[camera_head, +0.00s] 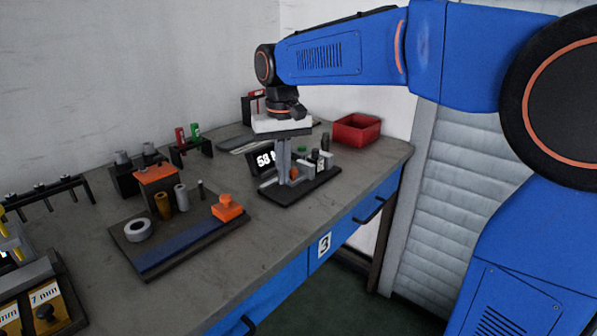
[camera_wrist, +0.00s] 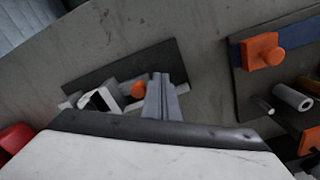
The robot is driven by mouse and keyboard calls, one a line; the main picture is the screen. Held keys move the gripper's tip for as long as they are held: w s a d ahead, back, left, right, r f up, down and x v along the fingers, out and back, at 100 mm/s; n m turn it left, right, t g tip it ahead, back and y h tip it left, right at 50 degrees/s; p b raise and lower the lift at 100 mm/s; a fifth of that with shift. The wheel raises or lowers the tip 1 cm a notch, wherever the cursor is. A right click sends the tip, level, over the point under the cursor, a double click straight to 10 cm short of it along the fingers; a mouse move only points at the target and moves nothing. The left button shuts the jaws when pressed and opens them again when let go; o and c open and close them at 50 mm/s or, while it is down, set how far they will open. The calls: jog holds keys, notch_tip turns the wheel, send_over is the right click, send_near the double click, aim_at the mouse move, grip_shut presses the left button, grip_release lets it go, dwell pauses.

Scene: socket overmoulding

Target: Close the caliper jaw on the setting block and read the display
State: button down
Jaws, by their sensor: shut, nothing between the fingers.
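The caliper fixture sits on a dark base plate (camera_head: 322,190) near the table's front edge. Its tilted black display (camera_head: 264,158) shows white digits that look like "58", with the rest hidden behind my fingers. An orange knob (camera_head: 294,174) shows low beside my fingers; in the wrist view the orange knob (camera_wrist: 138,90) is just left of the fingertips. Light grey jaw parts and a dark upright piece (camera_head: 317,158) stand to the right; I cannot tell which is the setting block. My gripper (camera_head: 287,180) points down over the fixture, shut and empty; its fingers also show in the wrist view (camera_wrist: 160,82).
A red bin (camera_head: 357,130) stands behind right. To the left, a dark board (camera_head: 190,248) carries a grey ring (camera_head: 138,230), several cylinders and an orange-knobbed block (camera_head: 228,208). Racks with red and green pieces stand behind. The table's front strip is clear.

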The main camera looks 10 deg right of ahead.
aim_at(290, 171)
jog(key=shift+f, duration=0.85)
jog(key=shift+w+d, duration=0.55)
jog(key=shift+d, duration=0.2)
jog(key=shift+w+d, duration=0.55)
jog(key=shift+d, duration=0.15)
dwell(1.7)
jog(key=shift+s+a, duration=0.35)
jog(key=shift+a, duration=0.1)
jog(key=shift+r, duration=0.1)
jog(key=shift+r, duration=3.95)
jog(key=s+d+f+t, duration=0.1)
jog(key=s+d+f, duration=0.2)
jog(key=s+d, duration=0.3)
jog(key=s+d+f+t, duration=0.1)
jog(key=s+d+f, duration=0.25)
jog(key=s, duration=0.45)
jog(key=s+d+f+m+t, duration=0.1)
jog(key=s+d+f, duration=0.5)
jog(key=s+f, duration=0.6)
jog(key=shift+s+t, duration=0.7)
jog(key=shift+t, duration=0.2)
